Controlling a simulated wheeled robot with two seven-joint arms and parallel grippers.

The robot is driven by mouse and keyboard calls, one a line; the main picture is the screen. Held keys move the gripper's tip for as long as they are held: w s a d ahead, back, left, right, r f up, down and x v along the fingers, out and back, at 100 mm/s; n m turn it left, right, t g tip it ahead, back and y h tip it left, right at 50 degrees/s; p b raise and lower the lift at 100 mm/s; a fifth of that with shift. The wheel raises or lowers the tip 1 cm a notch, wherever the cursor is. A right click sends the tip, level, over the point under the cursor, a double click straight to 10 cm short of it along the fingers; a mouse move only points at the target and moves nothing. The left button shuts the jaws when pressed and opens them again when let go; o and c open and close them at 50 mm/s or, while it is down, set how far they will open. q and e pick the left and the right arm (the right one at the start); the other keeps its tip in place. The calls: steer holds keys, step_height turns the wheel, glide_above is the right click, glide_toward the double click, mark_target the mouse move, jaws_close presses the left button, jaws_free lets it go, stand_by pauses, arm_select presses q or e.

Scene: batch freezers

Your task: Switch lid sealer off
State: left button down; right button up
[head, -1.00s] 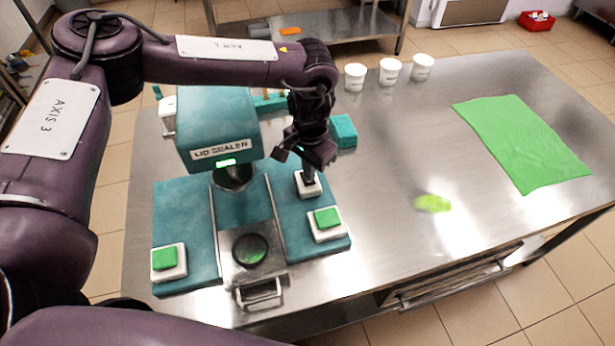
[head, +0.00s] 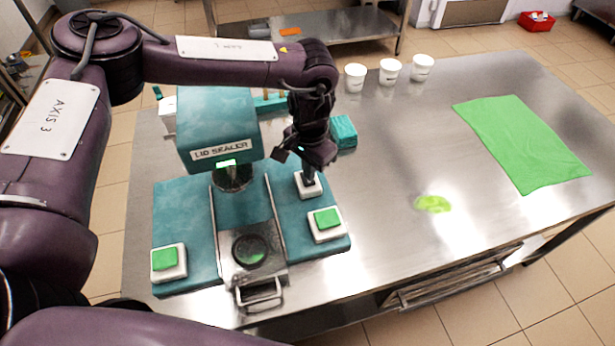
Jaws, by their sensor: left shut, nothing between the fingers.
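The lid sealer (head: 217,130) is a teal machine on the steel table, with a lit green display (head: 227,164) under its label. Green push buttons on white bases sit at its front left (head: 165,260) and front right (head: 327,219). Behind the right one is another white-based switch (head: 308,190). My left gripper (head: 309,180) is shut and empty, pointing down with its fingertips at this rear switch; it hides the switch's top, and I cannot tell whether it presses it. My right gripper is not in view.
Three white cups (head: 390,70) stand at the table's back. A green cloth (head: 520,142) lies at the right and a green smear (head: 432,204) marks the middle. A teal block (head: 343,132) sits just behind my left gripper. The table right of the sealer is mostly clear.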

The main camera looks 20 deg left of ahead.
arm_select(q)
steer(key=shift+s+f+b, duration=0.1)
steer(key=shift+f+b, duration=0.45)
steer(key=shift+f, duration=0.5)
stand_by(0.9)
step_height(320, 180, up, 2)
steer(key=shift+r+p, duration=0.15)
steer(key=shift+p, duration=1.05)
step_height(320, 180, up, 5)
steer(key=p, duration=0.4)
steer(key=shift+f, duration=0.2)
